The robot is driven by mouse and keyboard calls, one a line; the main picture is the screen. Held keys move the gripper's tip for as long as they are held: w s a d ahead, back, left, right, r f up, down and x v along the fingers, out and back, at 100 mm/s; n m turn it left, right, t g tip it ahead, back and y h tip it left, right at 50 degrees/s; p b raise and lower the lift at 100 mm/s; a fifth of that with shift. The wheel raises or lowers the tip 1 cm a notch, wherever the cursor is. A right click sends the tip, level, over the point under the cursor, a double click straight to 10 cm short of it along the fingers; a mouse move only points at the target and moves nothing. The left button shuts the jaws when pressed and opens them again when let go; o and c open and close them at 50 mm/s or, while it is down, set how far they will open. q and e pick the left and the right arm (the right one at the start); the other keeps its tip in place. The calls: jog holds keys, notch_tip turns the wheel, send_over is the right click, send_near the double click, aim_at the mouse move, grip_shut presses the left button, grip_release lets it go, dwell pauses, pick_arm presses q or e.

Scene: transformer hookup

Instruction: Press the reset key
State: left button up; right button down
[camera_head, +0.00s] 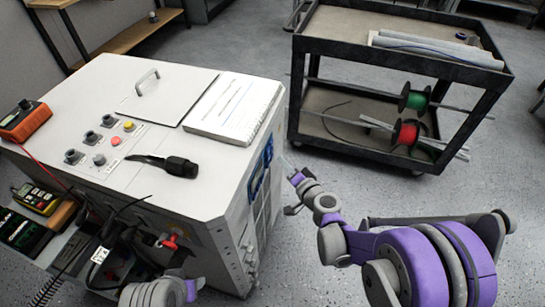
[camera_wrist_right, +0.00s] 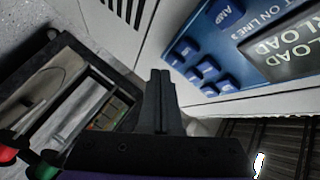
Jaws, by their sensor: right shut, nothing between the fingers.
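A blue keypad panel (camera_wrist_right: 205,40) with several raised blue keys (camera_wrist_right: 189,72) fills the upper right of my right wrist view. It sits beside a dark display reading "LOAD" (camera_wrist_right: 290,50). I cannot read which key is the reset key. In the head view the panel (camera_head: 258,172) is on the right side of the white cabinet (camera_head: 215,185), seen edge-on. My right gripper (camera_wrist_right: 162,74) is shut and empty, its tips beside the keys in that picture. Contact cannot be judged. In the head view it (camera_head: 287,166) is close to the panel. My left gripper is not clearly distinguishable near the bottom left.
On the cabinet top are knobs, a red button (camera_head: 115,141), a black handheld plug (camera_head: 178,166) and a notepad (camera_head: 233,108). A dark cart (camera_head: 400,52) with cable spools stands to the right. Meters and cables crowd the lower left. Floor is clear between cabinet and cart.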

jog(key=shift+a, duration=0.1)
dwell(0.7)
jog(key=shift+w+a, duration=0.2)
jog(key=shift+a, duration=0.1)
jog(key=shift+w+a, duration=0.1)
jog(key=shift+a, duration=0.25)
dwell(0.9)
jog(key=shift+d, duration=0.15)
jog(key=shift+s+d, duration=0.3)
jog(key=shift+d, duration=0.3)
jog(key=shift+s+d+p, duration=0.1)
jog(key=shift+s+d, duration=0.2)
jog(key=shift+d, duration=0.45)
jog(key=shift+s+d+p, duration=0.1)
jog(key=shift+s+d, duration=0.25)
jog(key=shift+d, duration=0.45)
jog(key=shift+s+d+p, duration=0.1)
jog(key=shift+s+d, duration=0.2)
jog(key=shift+d, duration=0.45)
